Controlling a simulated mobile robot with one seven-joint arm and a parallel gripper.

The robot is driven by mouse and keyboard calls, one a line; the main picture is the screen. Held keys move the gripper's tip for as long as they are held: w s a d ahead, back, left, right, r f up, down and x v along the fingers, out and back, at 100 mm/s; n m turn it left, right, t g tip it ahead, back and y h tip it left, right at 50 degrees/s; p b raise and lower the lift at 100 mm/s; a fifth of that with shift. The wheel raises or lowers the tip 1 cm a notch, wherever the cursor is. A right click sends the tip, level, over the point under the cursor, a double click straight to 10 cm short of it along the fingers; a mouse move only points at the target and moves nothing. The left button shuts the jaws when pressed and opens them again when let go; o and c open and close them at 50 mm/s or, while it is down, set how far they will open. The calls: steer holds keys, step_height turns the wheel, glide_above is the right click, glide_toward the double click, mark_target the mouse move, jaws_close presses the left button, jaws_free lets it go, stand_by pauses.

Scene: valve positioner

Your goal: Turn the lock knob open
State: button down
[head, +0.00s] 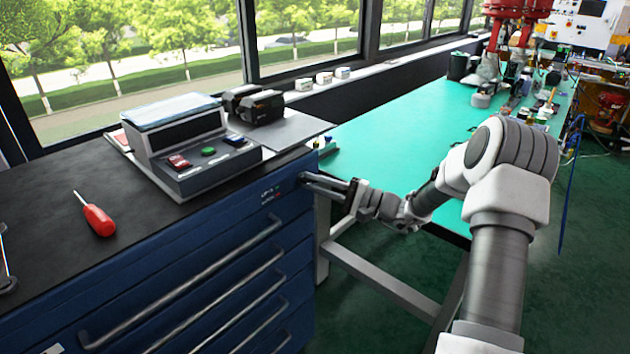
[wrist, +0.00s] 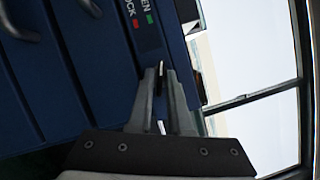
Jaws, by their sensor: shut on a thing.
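The blue drawer cabinet (head: 225,230) stands at the left, and its front fills the left of the wrist view (wrist: 95,75). A small lock label (head: 270,191) is near its upper right corner. In the wrist view the label (wrist: 139,18) has a green mark by "EN" and a red mark by "OCK". My gripper (head: 303,179) reaches the cabinet's upper right corner. In the wrist view my gripper (wrist: 162,70) is shut on the small dark lock knob (wrist: 161,69). The fingers hide most of the knob, so its exact angle cannot be told.
A control box (head: 190,145) with red and green buttons and a red screwdriver (head: 97,215) are on the cabinet top. Drawer handles (head: 185,290) stick out below. A green-topped workbench (head: 400,135) stands beyond, under my arm. The floor at the right is open.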

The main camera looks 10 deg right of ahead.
steer(key=shift+f+m+t+p, duration=0.1)
steer(key=shift+m+t+p, duration=1)
steer(key=shift+m, duration=1.6)
steer(key=c, duration=1)
jaws_free()
steer(key=shift+o, duration=0.2)
steer(key=p+v, duration=0.1)
steer(key=v, duration=1.6)
steer(key=shift+f, duration=0.4)
steer(key=shift+s, duration=0.15)
